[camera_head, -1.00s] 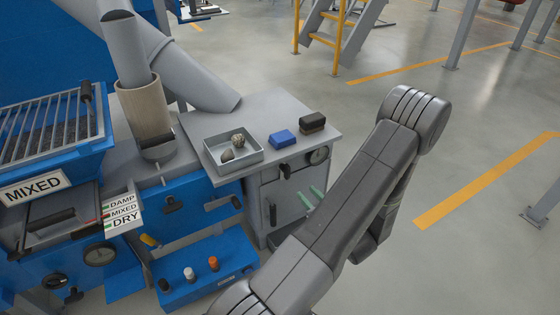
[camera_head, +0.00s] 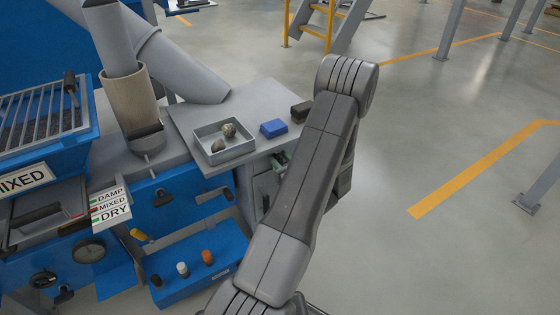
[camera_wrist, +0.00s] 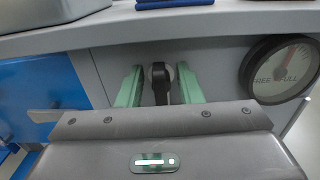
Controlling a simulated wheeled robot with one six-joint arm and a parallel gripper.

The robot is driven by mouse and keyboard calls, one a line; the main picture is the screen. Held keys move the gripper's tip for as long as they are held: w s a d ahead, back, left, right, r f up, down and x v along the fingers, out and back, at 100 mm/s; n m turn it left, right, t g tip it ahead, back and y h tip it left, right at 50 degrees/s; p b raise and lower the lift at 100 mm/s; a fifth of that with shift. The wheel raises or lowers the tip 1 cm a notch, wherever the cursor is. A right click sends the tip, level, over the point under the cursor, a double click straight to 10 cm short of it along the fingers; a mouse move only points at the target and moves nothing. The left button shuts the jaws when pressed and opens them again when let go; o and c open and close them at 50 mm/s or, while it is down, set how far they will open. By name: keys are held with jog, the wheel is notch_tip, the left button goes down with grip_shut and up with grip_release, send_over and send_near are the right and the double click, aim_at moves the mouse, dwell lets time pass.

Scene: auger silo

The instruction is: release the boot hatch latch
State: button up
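A black latch handle (camera_wrist: 160,80) on a round mount sits on the grey cabinet front, under the worktop edge, in the wrist view. My gripper (camera_wrist: 159,86) is open, with one green finger on each side of the handle and a narrow gap visible on both sides. I cannot tell how deep the fingers reach along it. The handle is not clear there. No label confirms it as the boot hatch latch.
A round gauge (camera_wrist: 281,68) is right of the handle. The worktop above carries a grey tray (camera_head: 224,152) with lumps, a blue block (camera_head: 273,128) and a dark block (camera_head: 301,111). A blue panel (camera_head: 190,190) with levers is left. Open floor lies right.

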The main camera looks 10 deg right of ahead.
jog(key=shift+w, duration=0.2)
jog(key=shift+c, duration=0.2)
grip_shut()
